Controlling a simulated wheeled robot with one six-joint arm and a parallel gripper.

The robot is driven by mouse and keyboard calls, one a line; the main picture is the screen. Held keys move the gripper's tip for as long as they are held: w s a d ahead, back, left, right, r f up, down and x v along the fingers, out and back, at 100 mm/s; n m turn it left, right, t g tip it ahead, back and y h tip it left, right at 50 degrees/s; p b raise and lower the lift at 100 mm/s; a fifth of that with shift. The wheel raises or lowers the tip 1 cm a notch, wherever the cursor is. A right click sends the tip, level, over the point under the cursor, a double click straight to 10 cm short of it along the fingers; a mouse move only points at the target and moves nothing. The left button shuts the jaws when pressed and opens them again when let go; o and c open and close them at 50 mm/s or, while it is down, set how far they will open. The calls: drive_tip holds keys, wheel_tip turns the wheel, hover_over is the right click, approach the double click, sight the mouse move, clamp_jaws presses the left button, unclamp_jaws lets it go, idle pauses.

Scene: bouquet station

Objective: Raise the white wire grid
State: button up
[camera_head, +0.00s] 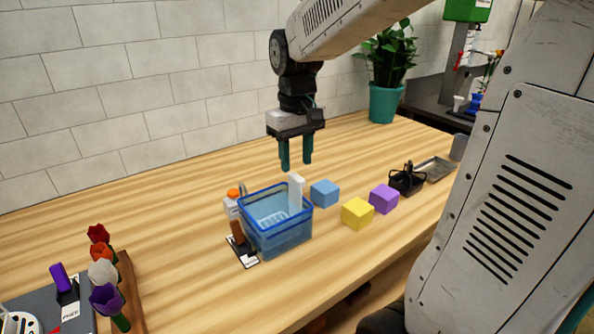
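The white wire grid (271,220) shows through the blue see-through basket (283,243), low inside it. A white upright piece (296,191) rises above the basket's rim at its right side; I cannot tell for sure whether it is joined to the grid. My gripper (296,166) points down above the basket, its two dark teal fingers apart with nothing between them. The fingertips are a little above the top of the white upright piece, not touching it.
Right of the basket are a blue cube (325,193), a yellow cube (357,213), a purple cube (384,198) and a black basket (406,180). Flowers (103,272) are at the left front. The wooden counter between is clear.

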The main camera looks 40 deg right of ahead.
sight(297, 176)
drive_tip(key=shift+f, duration=1.95)
clamp_jaws()
wheel_tip(297, 176, up, 8)
drive_tip(key=shift+w+r, duration=0.1)
unclamp_jaws()
